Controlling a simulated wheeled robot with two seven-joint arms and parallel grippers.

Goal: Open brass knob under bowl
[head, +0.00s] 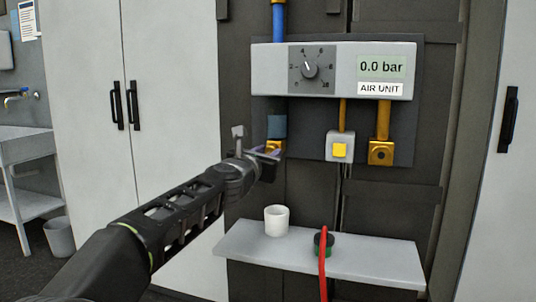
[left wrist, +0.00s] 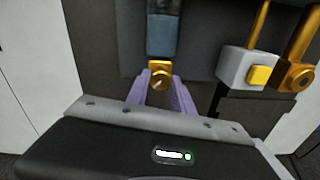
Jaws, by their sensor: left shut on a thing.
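The blue-grey bowl (head: 277,126) hangs under the left part of the air unit (head: 333,70); it also shows at the top of the left wrist view (left wrist: 162,36). Directly beneath the bowl is the brass knob (left wrist: 159,74), partly hidden by my gripper in the head view. My left gripper (left wrist: 160,84) reaches up from below, its purple fingers on either side of the knob and shut on it. The head view shows my left gripper (head: 269,151) at the bowl's lower end. My right gripper is in neither view.
The dial (head: 310,68) sits above, beside a 0.0 bar display (head: 382,67). A yellow button (head: 340,150) and a brass fitting (head: 381,152) hang to the right. Below, a shelf (head: 375,265) holds a white cup (head: 277,220) and a green-black part with a red hose (head: 323,262).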

